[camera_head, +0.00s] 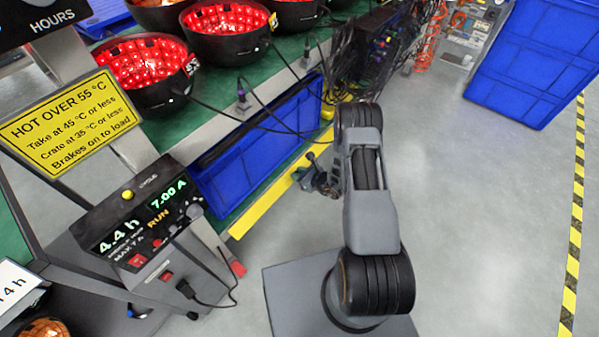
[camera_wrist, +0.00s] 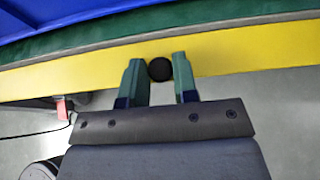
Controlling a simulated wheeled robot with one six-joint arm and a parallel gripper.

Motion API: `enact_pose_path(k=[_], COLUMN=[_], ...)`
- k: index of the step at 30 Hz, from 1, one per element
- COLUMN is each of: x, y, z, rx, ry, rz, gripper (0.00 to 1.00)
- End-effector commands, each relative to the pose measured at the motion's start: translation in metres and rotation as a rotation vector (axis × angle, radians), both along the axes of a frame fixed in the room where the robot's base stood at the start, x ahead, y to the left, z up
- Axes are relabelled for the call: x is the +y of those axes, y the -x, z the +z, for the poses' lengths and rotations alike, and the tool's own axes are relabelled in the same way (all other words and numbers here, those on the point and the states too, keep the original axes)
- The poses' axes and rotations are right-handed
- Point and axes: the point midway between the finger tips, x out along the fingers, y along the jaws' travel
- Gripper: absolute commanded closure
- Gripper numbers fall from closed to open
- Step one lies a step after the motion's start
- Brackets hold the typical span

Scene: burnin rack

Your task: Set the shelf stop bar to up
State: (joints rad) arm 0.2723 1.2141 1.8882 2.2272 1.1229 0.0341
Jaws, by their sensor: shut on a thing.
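The shelf stop bar (camera_head: 262,207) is a long yellow bar along the front of the rack, beside the blue crates. In the wrist view the yellow bar (camera_wrist: 60,83) runs across the picture in front of a green shelf edge. A round black knob (camera_wrist: 159,69) sits on the bar between the two fingers of my gripper (camera_wrist: 159,72), which is shut on it.
A control box (camera_head: 140,225) and a yellow warning sign (camera_head: 70,120) are at the left. Grey floor (camera_head: 470,230) is clear at the right.

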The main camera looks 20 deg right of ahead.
Motion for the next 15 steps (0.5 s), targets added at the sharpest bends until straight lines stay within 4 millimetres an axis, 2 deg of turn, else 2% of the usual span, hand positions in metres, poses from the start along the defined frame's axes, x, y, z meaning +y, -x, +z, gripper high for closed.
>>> enact_pose_path(k=[1, 15], x=[0.001, 0.008], y=[-0.001, -0.011], z=[0.01, 0.023], rx=[0.035, 0.321], ry=[0.027, 0.236], rz=[0.003, 0.001], gripper=[0.96, 0.96])
